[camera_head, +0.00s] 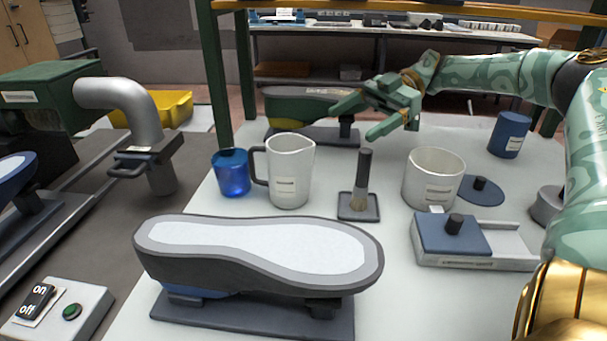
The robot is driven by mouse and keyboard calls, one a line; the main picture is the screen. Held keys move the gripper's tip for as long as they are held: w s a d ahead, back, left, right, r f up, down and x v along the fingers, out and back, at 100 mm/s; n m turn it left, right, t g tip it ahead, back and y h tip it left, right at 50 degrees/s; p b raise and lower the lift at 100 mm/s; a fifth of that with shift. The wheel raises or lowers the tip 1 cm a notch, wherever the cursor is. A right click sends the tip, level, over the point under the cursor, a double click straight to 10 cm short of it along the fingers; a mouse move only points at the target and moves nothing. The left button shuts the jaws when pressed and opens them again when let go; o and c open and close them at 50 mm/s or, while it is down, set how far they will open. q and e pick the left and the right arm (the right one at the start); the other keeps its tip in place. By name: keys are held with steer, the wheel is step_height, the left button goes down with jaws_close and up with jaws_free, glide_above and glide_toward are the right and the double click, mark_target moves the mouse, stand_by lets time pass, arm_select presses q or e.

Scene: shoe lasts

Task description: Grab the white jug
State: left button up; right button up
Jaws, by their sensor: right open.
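The white jug (289,172) stands upright on the white table, left of the picture's middle. It has a dark handle on its left side and a small label on its front. My right gripper (350,119) comes in from the upper right, with its fingers apart and pointing left. It is empty, above the table, to the right of the jug and apart from it. My left gripper is not in the picture.
A blue cup (232,174) stands close to the jug's handle. A brush (362,172) stands upright in a holder to the jug's right. A white pot (433,179) is further right. A shoe last (258,252) lies in front; another (313,104) is behind.

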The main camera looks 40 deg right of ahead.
step_height(320, 180, down, 2)
steer(key=b, duration=0.2)
glide_toward(292, 170)
steer(key=shift+m+h, duration=0.4)
steer(key=w+a+f, duration=0.2)
steer(key=w+f, duration=0.1)
steer(key=shift+w+a+f, duration=0.2)
steer(key=shift+a+f, duration=0.05)
steer(key=shift+f, duration=0.05)
steer(key=shift+a+f, duration=0.1)
steer(key=shift+a, duration=0.1)
steer(key=x, duration=0.1)
steer(key=b+x, duration=0.1)
steer(key=x, duration=0.1)
steer(key=b+x, duration=0.1)
steer(key=shift+w+f, duration=0.35)
steer(key=shift+w, duration=0.1)
steer(key=shift+a, duration=0.15)
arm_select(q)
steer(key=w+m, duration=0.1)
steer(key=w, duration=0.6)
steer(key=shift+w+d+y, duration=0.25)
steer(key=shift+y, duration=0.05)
arm_select(e)
steer(key=shift+r, duration=0.1)
steer(key=c, duration=1.2)
